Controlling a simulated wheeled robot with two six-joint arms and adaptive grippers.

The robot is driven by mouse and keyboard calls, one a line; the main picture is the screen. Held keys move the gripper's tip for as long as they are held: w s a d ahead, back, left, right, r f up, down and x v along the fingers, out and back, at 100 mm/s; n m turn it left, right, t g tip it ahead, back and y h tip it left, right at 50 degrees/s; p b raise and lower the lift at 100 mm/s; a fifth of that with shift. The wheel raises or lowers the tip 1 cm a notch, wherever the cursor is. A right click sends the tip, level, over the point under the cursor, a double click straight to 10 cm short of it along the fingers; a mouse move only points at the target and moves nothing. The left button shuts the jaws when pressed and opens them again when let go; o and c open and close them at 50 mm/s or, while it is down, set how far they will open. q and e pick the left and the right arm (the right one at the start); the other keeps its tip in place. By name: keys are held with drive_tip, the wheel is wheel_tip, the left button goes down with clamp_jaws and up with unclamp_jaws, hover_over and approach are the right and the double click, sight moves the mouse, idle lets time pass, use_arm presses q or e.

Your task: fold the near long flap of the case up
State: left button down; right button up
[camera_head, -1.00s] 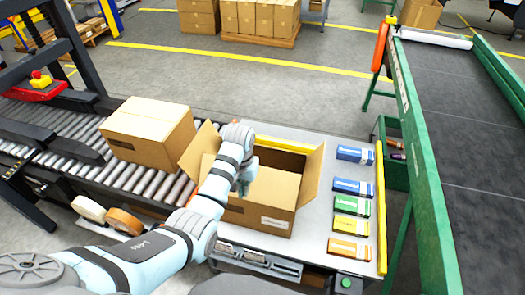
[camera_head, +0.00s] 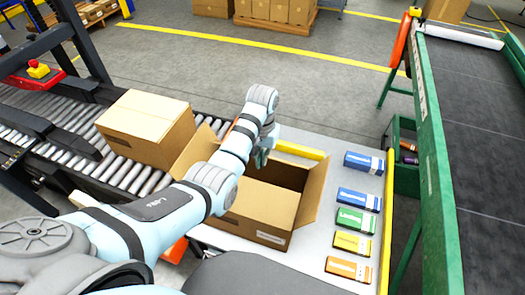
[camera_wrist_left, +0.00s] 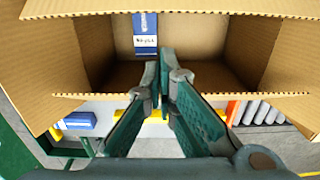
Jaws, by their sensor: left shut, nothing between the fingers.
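The case (camera_head: 268,211) is an open brown carton on the grey table, with end flaps standing out at its left and right. Its near side faces me with a small white label; I cannot tell where the near long flap ends and the wall begins. My left gripper (camera_head: 262,160) is over the far part of the opening. In the left wrist view, its fingers (camera_wrist_left: 165,62) are together and empty, above the case (camera_wrist_left: 215,75). A blue and white packet (camera_wrist_left: 145,32) shows inside the case. My right gripper is not in view.
Several small coloured packets, such as a green one (camera_head: 355,219), lie right of the case. A closed carton (camera_head: 148,128) sits on the roller conveyor (camera_head: 75,125) at left. A yellow bar (camera_head: 302,150) runs behind the case. A green-framed belt (camera_head: 470,150) stands at right.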

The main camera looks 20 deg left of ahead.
use_arm(q)
drive_tip(key=shift+s+d+f+p, duration=0.1)
drive_tip(key=shift+s+f+p, duration=0.95)
drive_tip(key=shift+s+f, duration=0.35)
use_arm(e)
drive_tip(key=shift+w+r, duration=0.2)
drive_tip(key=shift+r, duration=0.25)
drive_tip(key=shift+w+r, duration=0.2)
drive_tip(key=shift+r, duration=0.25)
